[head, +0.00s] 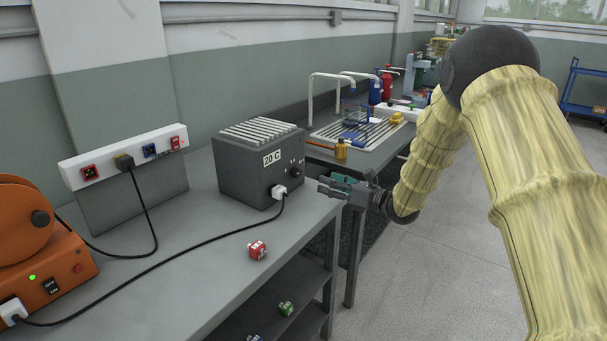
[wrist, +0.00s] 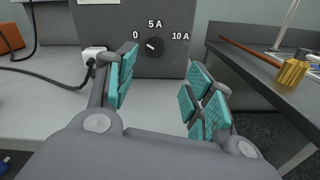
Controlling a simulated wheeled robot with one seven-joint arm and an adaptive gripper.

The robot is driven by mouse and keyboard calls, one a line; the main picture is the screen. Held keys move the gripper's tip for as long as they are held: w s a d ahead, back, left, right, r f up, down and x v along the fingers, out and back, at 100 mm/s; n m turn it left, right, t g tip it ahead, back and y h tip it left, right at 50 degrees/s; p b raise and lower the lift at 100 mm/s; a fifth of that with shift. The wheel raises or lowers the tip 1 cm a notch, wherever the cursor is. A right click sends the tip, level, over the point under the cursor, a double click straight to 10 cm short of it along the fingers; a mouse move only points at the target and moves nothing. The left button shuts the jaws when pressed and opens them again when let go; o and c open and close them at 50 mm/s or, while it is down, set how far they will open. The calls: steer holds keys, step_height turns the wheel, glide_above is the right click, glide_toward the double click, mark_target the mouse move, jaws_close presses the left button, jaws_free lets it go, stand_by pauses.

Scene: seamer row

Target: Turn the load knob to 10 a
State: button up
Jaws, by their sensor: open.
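The load knob (wrist: 155,45) is a small dark round knob on the front of a dark grey box (wrist: 112,50). Marks 0, 5 A and 10 A run left to right above it. A pale mark on the knob seems to point to the upper left, toward 0, but it is small. In the head view the box (head: 245,172) stands near the table's right end, its knob face turned right. My gripper (wrist: 163,90) is open and empty, its teal-padded fingers apart, with the knob ahead between them. In the head view my gripper (head: 322,186) is just right of the box, apart from it.
A white plug (wrist: 95,54) with a black cable sits left of the knob; it also shows in the head view (head: 280,191). A red-and-white cube (head: 257,250) lies on the table. A second bench holds a yellow bottle (wrist: 292,70) and a brown rod (wrist: 250,52).

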mark_target(300, 174)
steer(key=x, duration=0.9)
steer(key=shift+s+a+r, duration=0.15)
steer(key=shift+s+a, duration=0.15)
steer(key=shift+a, duration=0.05)
steer(key=shift+w+a, duration=0.4)
steer(key=shift+a, duration=0.05)
steer(key=c, duration=1)
